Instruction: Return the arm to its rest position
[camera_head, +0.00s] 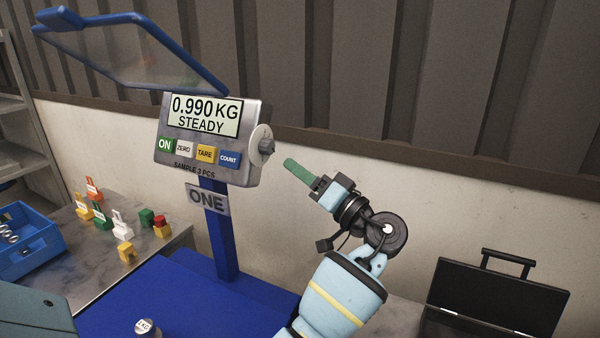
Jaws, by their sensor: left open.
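My left gripper (303,172) is raised in the middle of the picture, just right of the scale's display head (212,140). It is open, and its green fingers are seen nearly edge-on, pointing up and left towards the knob on the head's right side. No object shows between the fingers. The gap between the fingers and the knob is hard to judge. My light blue left arm runs down to the bottom edge. My right gripper is out of view.
The display reads 0.990 KG STEADY. A blue post (221,245) carries the head above a blue platform (185,300). A metal weight (147,328) is at the bottom edge. Several coloured blocks and a blue bin (22,240) are left. An open black case (490,300) is right.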

